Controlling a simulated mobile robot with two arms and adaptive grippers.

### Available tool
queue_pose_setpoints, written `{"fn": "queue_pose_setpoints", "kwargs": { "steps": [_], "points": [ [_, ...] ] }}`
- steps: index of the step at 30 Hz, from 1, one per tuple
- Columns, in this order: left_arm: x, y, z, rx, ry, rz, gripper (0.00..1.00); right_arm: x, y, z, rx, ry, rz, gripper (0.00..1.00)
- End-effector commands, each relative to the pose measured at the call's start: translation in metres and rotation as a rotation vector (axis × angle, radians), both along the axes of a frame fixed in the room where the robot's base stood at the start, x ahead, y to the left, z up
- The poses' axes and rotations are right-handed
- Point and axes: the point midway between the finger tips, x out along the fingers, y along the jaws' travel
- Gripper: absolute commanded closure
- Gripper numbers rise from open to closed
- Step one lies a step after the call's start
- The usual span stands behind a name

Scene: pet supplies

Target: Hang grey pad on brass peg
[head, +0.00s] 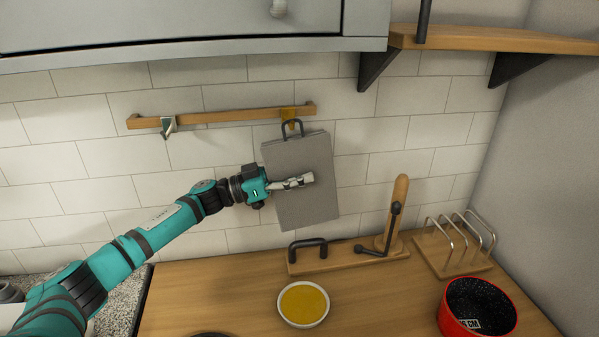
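The grey pad (303,207) is a flat upright slab in front of the tiled wall, slightly tilted, with a dark loop (284,132) on its top edge. The brass peg (288,114) is on the right part of the wooden rail. The loop overlaps the peg's lower end; I cannot tell whether it is around the peg or in front of it. My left gripper (302,181) reaches in from the left, its pale fingers across the middle of the pad's front. Whether they grip the pad is unclear. My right gripper is out of view.
A silvery hook (168,127) is on the left of the wooden rail (215,115). Below, the wooden counter (217,281) bears a wooden stand with black handles (347,257), a bowl of yellow contents (304,304), a wire rack (455,248) and a red pot (477,308). A cabinet (180,25) overhangs.

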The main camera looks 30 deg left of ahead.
Motion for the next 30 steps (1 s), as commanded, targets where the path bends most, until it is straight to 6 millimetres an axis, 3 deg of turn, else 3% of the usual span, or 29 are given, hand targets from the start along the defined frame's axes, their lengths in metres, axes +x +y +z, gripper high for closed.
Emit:
{"fn": "queue_pose_setpoints", "kwargs": {
  "steps": [14, 24, 30],
  "points": [
    [-0.007, 0.009, -0.005, 0.003, 0.004, 0.002, 0.41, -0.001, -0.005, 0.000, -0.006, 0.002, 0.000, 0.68],
    [-0.048, 0.064, -0.019, 0.004, 0.005, 0.003, 0.41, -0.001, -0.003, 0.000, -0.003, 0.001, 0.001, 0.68],
    [-0.065, 0.087, -0.025, 0.002, 0.003, 0.001, 0.41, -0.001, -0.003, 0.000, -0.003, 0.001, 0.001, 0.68]
  ]
}}
